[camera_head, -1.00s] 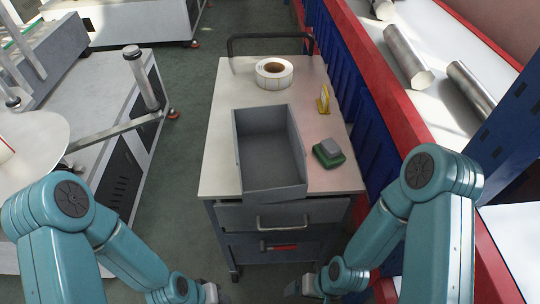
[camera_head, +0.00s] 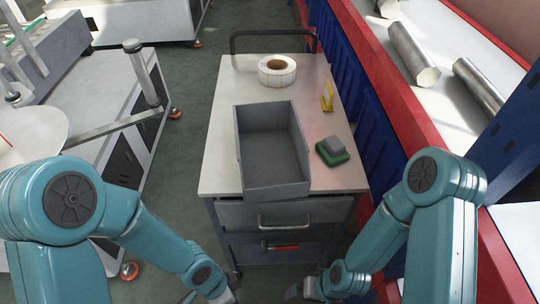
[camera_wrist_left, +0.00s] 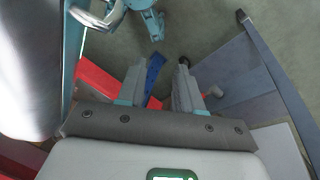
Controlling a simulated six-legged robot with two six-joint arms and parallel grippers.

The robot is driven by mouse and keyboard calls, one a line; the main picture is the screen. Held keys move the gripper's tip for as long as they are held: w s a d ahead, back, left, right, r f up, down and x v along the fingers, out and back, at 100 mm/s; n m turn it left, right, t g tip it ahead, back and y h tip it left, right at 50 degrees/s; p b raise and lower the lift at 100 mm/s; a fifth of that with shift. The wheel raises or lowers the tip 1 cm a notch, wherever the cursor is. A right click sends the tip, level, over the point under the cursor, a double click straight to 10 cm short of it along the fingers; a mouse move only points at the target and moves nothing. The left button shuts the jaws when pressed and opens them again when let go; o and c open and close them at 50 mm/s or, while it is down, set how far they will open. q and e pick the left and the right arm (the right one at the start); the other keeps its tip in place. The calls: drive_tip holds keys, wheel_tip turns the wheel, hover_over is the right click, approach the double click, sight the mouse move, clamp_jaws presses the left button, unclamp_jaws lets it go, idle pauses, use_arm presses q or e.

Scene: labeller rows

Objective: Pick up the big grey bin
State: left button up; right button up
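The big grey bin (camera_head: 276,191) stands open and empty on the pale top of a cart (camera_head: 219,130), its near end close to the cart's front edge. My left gripper (camera_head: 226,298) is at the bottom of the head view, below and in front of the bin and apart from it. In the left wrist view its two fingers (camera_wrist_left: 158,85) are spread with nothing between them. My right gripper (camera_head: 303,290) is low in front of the cart, right of the left one, also apart from the bin. Its fingers are too small to read.
A label roll (camera_head: 277,70), a yellow item (camera_head: 327,97) and a green-and-grey block (camera_head: 332,150) share the cart top. Drawers with a handle (camera_head: 284,222) face me. Blue bins (camera_head: 378,140) and a red-edged shelf stand close on the right. A machine (camera_head: 95,95) stands left across the floor.

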use_arm(q)
drive_tip(key=w+r+m+t+y+b, duration=0.2)
drive_tip(key=w+r+m+t+y, duration=0.25)
drive_tip(key=m, duration=0.75)
drive_tip(key=m+t+b, duration=0.2)
drive_tip(key=m+t, duration=0.8)
drive_tip(key=t, duration=0.1)
approach(242, 179)
drive_tip(key=shift+m+g+h, duration=0.25)
drive_tip(key=shift+m+h, duration=0.05)
drive_tip(key=shift+h, duration=0.05)
drive_tip(key=w, duration=0.3)
drive_tip(key=w+b, duration=0.1)
drive_tip(key=w, duration=0.2)
drive_tip(key=w+a+b, duration=0.1)
drive_tip(key=w, duration=0.2)
drive_tip(key=shift+w+f, duration=0.15)
drive_tip(key=shift+f, duration=0.2)
drive_tip(key=x, duration=0.6)
drive_tip(key=shift+w+r, duration=0.1)
drive_tip(key=shift+w, duration=0.1)
drive_tip(key=shift+s, duration=0.15)
clamp_jaws()
